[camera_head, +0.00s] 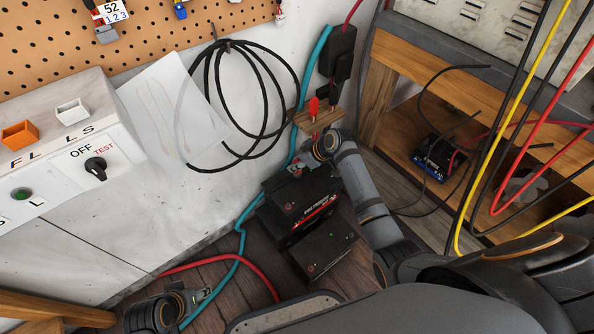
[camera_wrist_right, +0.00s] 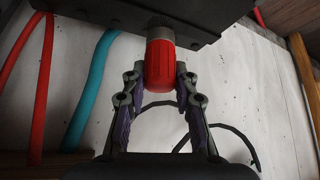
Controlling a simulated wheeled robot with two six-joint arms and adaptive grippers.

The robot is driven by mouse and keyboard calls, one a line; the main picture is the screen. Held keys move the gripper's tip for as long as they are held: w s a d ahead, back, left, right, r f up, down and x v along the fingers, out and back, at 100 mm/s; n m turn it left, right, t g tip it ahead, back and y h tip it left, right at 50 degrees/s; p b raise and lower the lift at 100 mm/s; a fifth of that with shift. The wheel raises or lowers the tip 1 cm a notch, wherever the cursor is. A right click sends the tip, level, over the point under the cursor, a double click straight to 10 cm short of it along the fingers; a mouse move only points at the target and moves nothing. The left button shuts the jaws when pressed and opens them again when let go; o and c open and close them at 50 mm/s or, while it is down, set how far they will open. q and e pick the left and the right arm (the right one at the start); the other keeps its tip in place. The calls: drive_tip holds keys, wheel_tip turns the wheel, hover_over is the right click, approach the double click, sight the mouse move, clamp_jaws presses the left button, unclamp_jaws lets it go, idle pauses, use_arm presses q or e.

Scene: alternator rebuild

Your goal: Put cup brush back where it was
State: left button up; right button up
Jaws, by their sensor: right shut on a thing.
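The cup brush shows in the right wrist view as a red handle (camera_wrist_right: 160,66) with a grey-brown end. It sits between the two fingers of my right gripper (camera_wrist_right: 158,88), which is shut on it. Its far end meets or overlaps a dark box-like body at the top of that view; I cannot tell if they touch. In the head view my right gripper (camera_head: 297,167) is just above the black battery (camera_head: 300,199), and the brush is mostly hidden there. My left gripper (camera_head: 204,294) is at the lower left; its opening is unclear.
A small wooden holder (camera_head: 322,117) with a red item (camera_head: 314,106) is on the wall behind my right gripper. A teal hose (camera_head: 238,262) and a red cable (camera_head: 246,261) run beside the battery. A wooden shelf (camera_head: 405,190) stands at right.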

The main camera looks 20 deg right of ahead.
wheel_tip(320, 180, down, 3)
drive_tip(key=shift+f+b, duration=0.15)
drive_tip(key=shift+b, duration=0.55)
use_arm(q)
drive_tip(key=shift+w+d+f+t, duration=0.15)
drive_tip(key=shift+f+t, duration=0.15)
drive_tip(key=shift+f, duration=0.2)
drive_tip(key=shift+w+d+f+t, duration=0.15)
drive_tip(key=shift+f+t, duration=0.15)
drive_tip(key=shift+f, duration=0.15)
drive_tip(key=shift+s, duration=0.1)
use_arm(e)
drive_tip(key=o, duration=1)
drive_tip(key=shift+f, duration=0.1)
